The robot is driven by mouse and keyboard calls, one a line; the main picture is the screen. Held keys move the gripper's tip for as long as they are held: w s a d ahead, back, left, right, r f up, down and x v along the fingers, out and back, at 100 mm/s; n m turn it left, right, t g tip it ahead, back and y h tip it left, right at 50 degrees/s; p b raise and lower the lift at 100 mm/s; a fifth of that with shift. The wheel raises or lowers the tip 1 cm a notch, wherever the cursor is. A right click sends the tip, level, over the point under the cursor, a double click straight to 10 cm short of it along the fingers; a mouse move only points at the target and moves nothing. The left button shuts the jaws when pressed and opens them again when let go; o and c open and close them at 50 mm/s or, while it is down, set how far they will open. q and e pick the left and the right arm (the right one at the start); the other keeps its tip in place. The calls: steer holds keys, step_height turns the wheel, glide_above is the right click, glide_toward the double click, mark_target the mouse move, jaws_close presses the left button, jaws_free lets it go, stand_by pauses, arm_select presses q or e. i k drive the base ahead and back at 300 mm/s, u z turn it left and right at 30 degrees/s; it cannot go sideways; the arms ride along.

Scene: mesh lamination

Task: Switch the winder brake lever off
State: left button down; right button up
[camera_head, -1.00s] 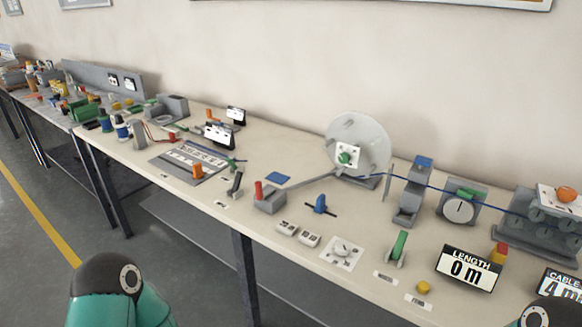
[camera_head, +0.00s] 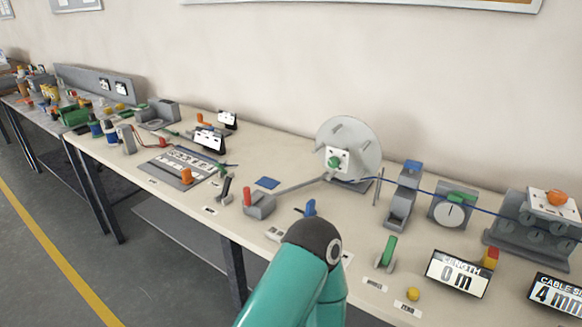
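A lever with a red handle (camera_head: 247,197) stands upright on a grey block (camera_head: 262,206). A green-handled lever (camera_head: 388,250) stands nearer the front, in front of the dial. A teal arm link of mine with a dark cap rises in front of the table and hides part of the small switches and the base of a blue lever (camera_head: 310,208). Neither gripper is in view.
A black-handled lever (camera_head: 225,188) stands left of the red one. A yellow button (camera_head: 413,293), the length display (camera_head: 457,273) reading 0 m and the cable size display (camera_head: 556,295) line the front right. A blue cable crosses the back right devices.

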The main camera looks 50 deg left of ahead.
mark_target(227, 182)
steer(key=u, duration=0.1)
steer(key=i, duration=0.2)
steer(key=z, duration=1.4)
steer(key=k, duration=2.6)
steer(key=u, duration=1.1)
steer(key=i, duration=0.45)
steer(key=u, duration=0.4)
